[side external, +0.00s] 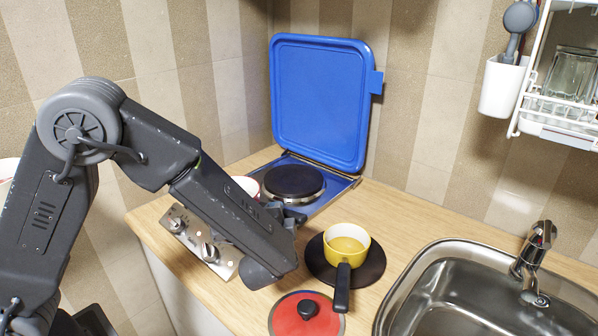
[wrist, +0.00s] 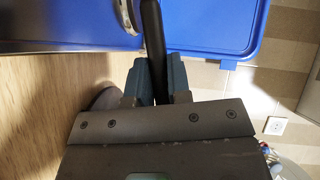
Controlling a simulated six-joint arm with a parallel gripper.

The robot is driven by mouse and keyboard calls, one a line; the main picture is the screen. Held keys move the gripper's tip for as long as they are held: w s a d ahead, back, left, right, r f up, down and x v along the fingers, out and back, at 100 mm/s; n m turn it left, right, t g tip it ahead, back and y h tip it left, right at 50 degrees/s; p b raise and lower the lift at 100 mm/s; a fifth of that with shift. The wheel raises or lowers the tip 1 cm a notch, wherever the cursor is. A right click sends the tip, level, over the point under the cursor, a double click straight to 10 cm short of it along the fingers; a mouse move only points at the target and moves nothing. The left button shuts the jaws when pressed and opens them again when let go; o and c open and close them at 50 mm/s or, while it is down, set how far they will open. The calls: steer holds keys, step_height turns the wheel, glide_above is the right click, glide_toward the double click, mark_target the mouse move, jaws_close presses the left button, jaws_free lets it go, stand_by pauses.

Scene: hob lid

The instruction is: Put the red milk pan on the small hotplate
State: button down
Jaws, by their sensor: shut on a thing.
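The red milk pan (side external: 248,186) shows only as a pale bowl with a reddish rim behind my arm in the side view, at the left part of the hob. My gripper (side external: 289,214) is low at the hob's near edge, mostly hidden by its own wrist. In the wrist view my gripper (wrist: 155,84) is shut on the pan's black handle (wrist: 152,40), and a bit of pan rim shows at the top. The large black hotplate (side external: 293,181) is bare. The small hotplate is hidden; I cannot tell whether the pan touches it.
The blue hob lid (side external: 322,100) stands open against the wall. A yellow pan (side external: 346,248) sits on a dark round mat (side external: 372,274). A red lid (side external: 290,318) lies in front. The knob panel (side external: 190,240) is at the left, the sink (side external: 450,290) at the right.

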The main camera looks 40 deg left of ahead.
steer(key=c, duration=1)
jaws_free()
steer(key=shift+f, duration=0.1)
steer(key=v, duration=1.4)
